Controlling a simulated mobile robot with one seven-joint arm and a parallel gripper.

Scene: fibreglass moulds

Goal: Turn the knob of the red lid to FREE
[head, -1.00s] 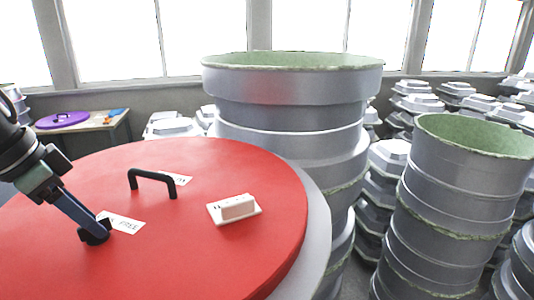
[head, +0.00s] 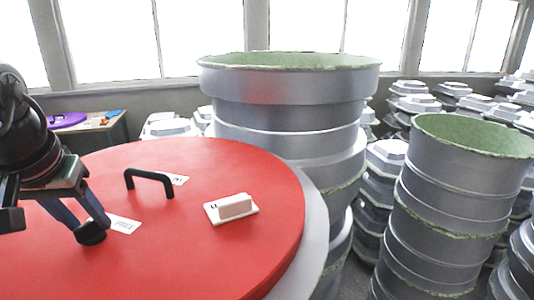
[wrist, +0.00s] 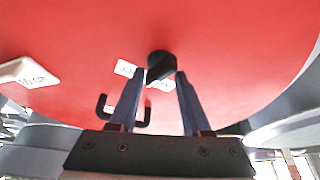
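The red lid (head: 215,165) is a large disc with a black arched handle (head: 149,180). The black knob (head: 90,236) sits at its left, beside a white label reading FREE (head: 123,224). My gripper (head: 93,226) is over the knob, fingers pointing down at the lid. In the wrist view the knob (wrist: 160,66) shows between and beyond the two separated fingertips (wrist: 161,74). Its raised bar lies slanted to the fingers; firm contact is not visible. The fingers partly cover the knob and labels, and I cannot tell exactly which mark the bar points at.
Tall grey mould stacks (head: 290,95) stand behind and to the right (head: 455,185). A table (head: 110,128) with a purple disc (head: 68,119) is at back left.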

